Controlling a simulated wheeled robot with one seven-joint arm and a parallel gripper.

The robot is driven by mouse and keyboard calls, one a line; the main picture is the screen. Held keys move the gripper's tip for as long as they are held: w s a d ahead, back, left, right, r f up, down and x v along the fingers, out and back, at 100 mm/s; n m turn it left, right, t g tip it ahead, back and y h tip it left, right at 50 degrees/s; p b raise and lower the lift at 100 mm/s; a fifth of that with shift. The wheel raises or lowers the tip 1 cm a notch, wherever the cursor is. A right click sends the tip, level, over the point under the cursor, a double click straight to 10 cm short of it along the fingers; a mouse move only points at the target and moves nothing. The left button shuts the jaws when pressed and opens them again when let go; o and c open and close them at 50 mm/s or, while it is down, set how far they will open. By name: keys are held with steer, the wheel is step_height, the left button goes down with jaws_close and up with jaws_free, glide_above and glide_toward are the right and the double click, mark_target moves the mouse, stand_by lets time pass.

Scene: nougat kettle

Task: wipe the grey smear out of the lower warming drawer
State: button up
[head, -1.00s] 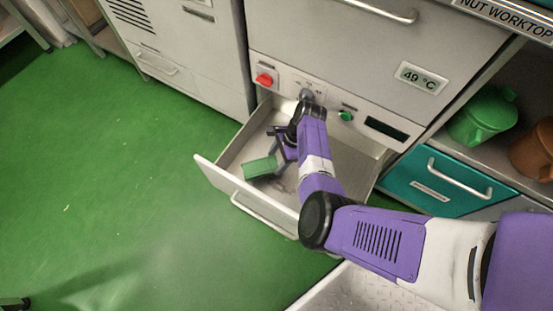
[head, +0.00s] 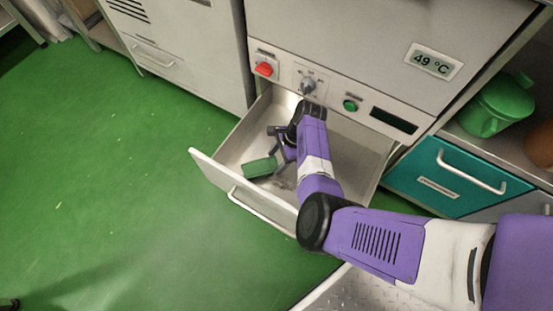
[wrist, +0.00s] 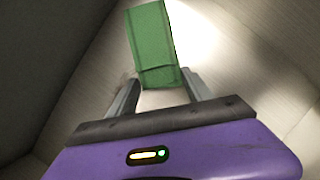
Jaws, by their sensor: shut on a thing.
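The lower warming drawer (head: 345,150) is pulled open below the control panel. My gripper (head: 274,156) is down inside it, towards the left front, shut on a green block-shaped wiping pad (head: 260,167). In the wrist view the pad (wrist: 152,42) extends beyond the fingertips (wrist: 158,84), over or on the drawer's pale metal floor; I cannot tell whether it touches. A greyish smear (head: 284,183) shows faintly on the drawer floor, just right of the pad and near the front wall. My arm hides part of the drawer floor.
The panel above carries a red switch (head: 264,69), a knob (head: 308,86) and a green button (head: 350,105). A teal drawer (head: 455,180) is shut at the right, under a shelf with a green jug (head: 497,106). Green floor at the left is clear.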

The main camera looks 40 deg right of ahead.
mark_target(290, 177)
steer(key=shift+f+b, duration=0.7)
steer(key=shift+f, duration=0.3)
steer(key=shift+s+r, duration=0.1)
stand_by(0.3)
steer(key=shift+s+d+r+p, duration=0.15)
steer(key=shift+s+d+p, duration=0.25)
steer(key=shift+s+p, duration=0.6)
steer(key=shift+s+d+p, duration=0.3)
steer(key=shift+s+p, duration=0.25)
steer(key=shift+p, duration=0.15)
